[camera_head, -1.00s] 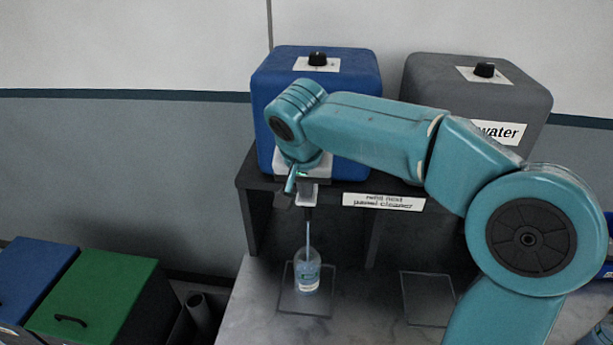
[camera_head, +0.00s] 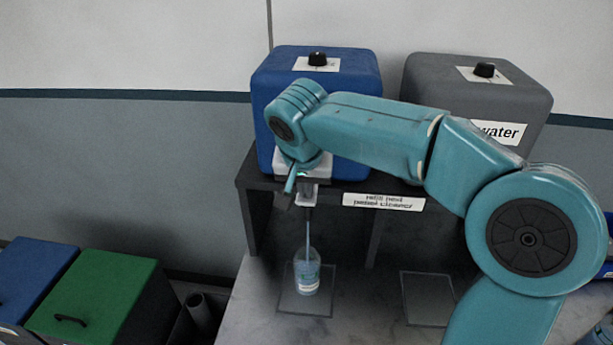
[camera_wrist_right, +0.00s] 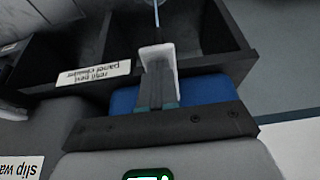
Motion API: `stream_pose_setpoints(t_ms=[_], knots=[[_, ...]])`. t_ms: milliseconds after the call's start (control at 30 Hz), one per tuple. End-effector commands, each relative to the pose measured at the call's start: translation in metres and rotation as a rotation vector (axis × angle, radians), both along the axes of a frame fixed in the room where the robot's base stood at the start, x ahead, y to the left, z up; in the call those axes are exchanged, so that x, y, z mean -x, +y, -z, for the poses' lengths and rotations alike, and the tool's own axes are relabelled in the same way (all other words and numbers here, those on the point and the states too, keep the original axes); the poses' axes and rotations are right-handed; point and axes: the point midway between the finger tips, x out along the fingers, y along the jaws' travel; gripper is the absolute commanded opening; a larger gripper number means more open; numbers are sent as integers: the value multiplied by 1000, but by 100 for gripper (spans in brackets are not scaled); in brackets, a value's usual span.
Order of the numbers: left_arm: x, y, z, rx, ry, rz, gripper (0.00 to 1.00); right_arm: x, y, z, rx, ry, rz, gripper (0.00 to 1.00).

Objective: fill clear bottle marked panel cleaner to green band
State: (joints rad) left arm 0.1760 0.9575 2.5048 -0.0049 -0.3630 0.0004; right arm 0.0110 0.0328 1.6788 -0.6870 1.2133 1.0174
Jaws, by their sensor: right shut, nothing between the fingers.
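The clear bottle (camera_head: 307,277) stands upright on a square pad under the blue tank (camera_head: 350,110). It has a pale label and bluish liquid inside; the label text and the green band are too small to make out. A thin stream (camera_head: 308,230) runs from the white tap (camera_head: 308,193) down into the bottle's mouth. My right gripper (camera_head: 291,184) is shut and empty, at the tap. In the right wrist view its fingers (camera_wrist_right: 158,92) are against the white tap lever (camera_wrist_right: 157,57), with the stream beyond. My left gripper is not in view.
A grey tank (camera_head: 470,95) marked "water" stands to the right, with an empty pad (camera_head: 428,300) below. The dark stand carries a panel cleaner sign (camera_head: 384,202). A green bin (camera_head: 95,290) and a blue bin (camera_head: 30,275) stand at the lower left.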

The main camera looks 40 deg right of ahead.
Motion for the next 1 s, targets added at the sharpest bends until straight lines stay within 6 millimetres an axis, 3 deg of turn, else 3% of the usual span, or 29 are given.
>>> stream_pose_setpoints(t_ms=[733,1000], knots=[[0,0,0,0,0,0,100,0,0,0,0,1,0,0],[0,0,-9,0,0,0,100,0,0,-11,0,0,0,0]])
